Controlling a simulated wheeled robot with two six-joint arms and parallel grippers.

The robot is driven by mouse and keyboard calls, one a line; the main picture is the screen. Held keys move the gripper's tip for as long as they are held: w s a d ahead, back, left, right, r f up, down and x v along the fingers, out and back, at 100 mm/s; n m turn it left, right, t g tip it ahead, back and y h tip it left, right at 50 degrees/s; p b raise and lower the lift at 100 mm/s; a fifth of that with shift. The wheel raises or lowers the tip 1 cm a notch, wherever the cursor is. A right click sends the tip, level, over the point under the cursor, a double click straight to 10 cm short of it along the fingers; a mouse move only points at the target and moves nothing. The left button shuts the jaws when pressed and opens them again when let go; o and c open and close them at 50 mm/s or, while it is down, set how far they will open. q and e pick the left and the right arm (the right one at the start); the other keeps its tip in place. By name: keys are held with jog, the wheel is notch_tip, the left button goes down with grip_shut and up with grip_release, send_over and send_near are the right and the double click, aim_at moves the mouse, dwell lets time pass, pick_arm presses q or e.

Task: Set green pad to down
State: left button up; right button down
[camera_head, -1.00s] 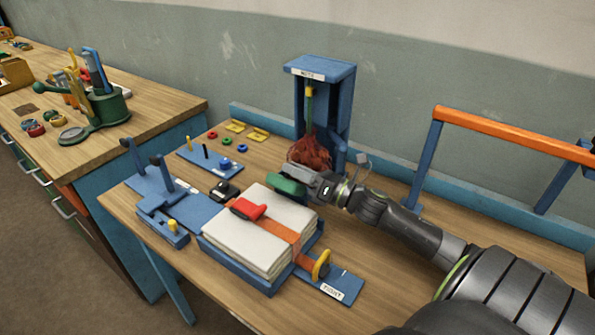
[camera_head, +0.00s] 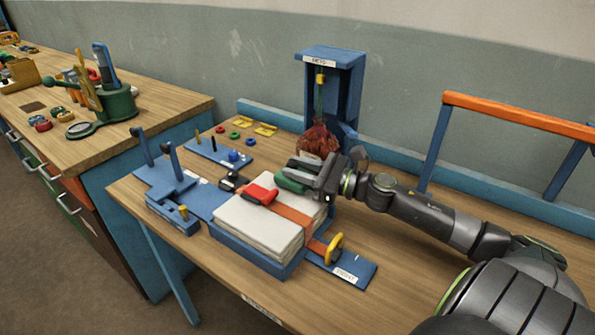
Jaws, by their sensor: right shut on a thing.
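The green pad (camera_head: 290,181) is at the far right corner of the white sack stack (camera_head: 258,226). My right gripper (camera_head: 306,178) is shut on the green pad from the right and hides part of it. I cannot tell whether the pad touches the stack. My left gripper is not in view.
A blue stand (camera_head: 312,88) with a hanging reddish-brown tassel (camera_head: 318,139) rises just behind my right gripper. A blue fixture (camera_head: 165,185) with upright posts stands left of the stack. An orange-railed frame (camera_head: 515,116) is at right.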

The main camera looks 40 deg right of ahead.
aim_at(297, 168)
jog(key=shift+f, duration=0.15)
dwell(0.4)
jog(key=c, duration=1.2)
grip_release()
jog(key=shift+o, duration=0.2)
jog(key=shift+s, duration=0.15)
jog(key=shift+p+v, duration=0.9)
jog(key=shift+v, duration=0.55)
jog(key=p+v, duration=1.3)
jog(key=v, duration=0.1)
jog(key=shift+s+p, duration=0.15)
jog(key=shift+p, duration=0.25)
